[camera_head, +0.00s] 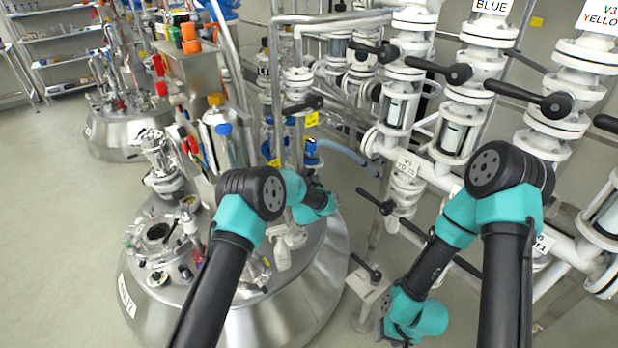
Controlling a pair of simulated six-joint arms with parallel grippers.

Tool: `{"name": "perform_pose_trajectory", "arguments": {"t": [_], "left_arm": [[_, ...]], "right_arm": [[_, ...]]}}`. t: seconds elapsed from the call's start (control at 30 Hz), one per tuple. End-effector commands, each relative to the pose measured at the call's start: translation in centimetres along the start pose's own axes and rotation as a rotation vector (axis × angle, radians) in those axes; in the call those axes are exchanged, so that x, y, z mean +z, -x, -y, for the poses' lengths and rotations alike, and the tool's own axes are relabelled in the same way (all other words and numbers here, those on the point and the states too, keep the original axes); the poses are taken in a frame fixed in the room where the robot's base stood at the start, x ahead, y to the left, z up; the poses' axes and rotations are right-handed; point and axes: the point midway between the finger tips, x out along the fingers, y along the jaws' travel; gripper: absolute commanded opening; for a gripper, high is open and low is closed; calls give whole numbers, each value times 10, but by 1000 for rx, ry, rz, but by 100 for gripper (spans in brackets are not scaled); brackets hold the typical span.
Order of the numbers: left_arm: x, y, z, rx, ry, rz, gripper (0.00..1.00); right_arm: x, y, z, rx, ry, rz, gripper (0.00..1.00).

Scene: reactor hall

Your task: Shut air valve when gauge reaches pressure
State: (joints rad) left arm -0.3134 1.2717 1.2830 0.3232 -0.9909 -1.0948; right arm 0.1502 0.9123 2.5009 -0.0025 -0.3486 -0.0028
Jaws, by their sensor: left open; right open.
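Several white valves with black lever handles stand on the pipework at the right, among them one lever (439,69) left of the BLUE sign and another (528,98) below the V3 YELLOW sign. A further black lever (303,105) sits on the pipes above the steel vessel. I cannot tell which one is the air valve, and no gauge reading is legible. My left arm bends over the vessel, its teal wrist in front of the pipes. My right arm bends down and left, its wrist low by the pipe stand. Neither gripper's fingers can be made out.
A large steel vessel (322,285) with crowded fittings on top stands at centre left. A second vessel (108,140) and shelves (62,62) are farther back. White pipework (385,150) fills the right side. Open floor (50,230) lies at the left.

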Motion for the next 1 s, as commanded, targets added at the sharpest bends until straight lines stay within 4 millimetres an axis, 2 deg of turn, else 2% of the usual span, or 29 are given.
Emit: {"name": "perform_pose_trajectory", "arguments": {"t": [0.07, 0.57, 1.0], "left_arm": [[0, 0, 0, 0, 0, 0, 49], [0, 0, 0, 0, 0, 0, 2], [4, 0, 5, -4, -7, 10, 0]], "right_arm": [[0, 0, 0, 0, 0, 0, 49], [0, 0, 0, 0, 0, 0, 49], [0, 0, 0, 0, 0, 0, 49]]}}
